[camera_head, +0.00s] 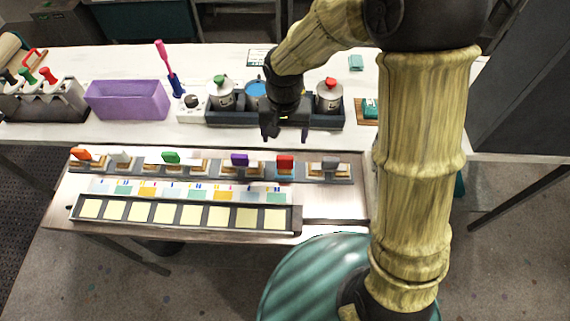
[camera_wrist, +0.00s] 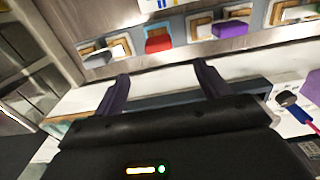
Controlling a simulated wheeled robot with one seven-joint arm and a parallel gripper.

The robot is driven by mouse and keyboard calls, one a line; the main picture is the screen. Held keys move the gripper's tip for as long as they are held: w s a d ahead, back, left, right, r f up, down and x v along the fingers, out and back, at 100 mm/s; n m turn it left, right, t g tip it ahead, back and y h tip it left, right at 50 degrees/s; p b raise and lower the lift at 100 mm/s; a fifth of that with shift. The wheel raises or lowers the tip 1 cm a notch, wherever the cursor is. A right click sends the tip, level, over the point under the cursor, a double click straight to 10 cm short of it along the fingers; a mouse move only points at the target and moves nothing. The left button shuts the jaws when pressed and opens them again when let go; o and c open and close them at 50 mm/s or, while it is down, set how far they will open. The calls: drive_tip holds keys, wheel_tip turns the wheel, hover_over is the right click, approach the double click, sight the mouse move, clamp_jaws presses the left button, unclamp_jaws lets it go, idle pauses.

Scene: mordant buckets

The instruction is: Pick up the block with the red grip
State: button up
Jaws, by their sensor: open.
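The block with the red grip (camera_head: 285,161) sits in a row of blocks on the near table, second from the right. It also shows in the wrist view (camera_wrist: 158,41), upper middle, beyond the fingertips. My gripper (camera_head: 286,135) is open and empty, above the back edge of the near table and apart from the red grip. In the wrist view its two fingers (camera_wrist: 160,75) are spread wide with nothing between them.
A purple-grip block (camera_head: 239,159) and a grey-grip block (camera_head: 330,163) flank the red one. A dark tray with canisters (camera_head: 330,97), one with a red lid, stands behind my gripper. A purple bin (camera_head: 127,99) is at left. A strip of yellow squares (camera_head: 181,213) lies in front.

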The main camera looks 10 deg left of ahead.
sight(285, 164)
wheel_tip(285, 164, down, 8)
drive_tip(key=shift+p, duration=0.45)
drive_tip(key=shift+s+f, duration=0.1)
drive_tip(key=f, duration=0.1)
drive_tip(key=f+p, duration=0.1)
drive_tip(key=f, duration=0.2)
drive_tip(key=shift+s+d, duration=0.1)
drive_tip(key=shift+s, duration=0.2)
drive_tip(key=shift+f+p, duration=0.3)
drive_tip(key=shift+f, duration=0.2)
drive_tip(key=c, duration=1.2)
drive_tip(key=shift+w+r, duration=0.1)
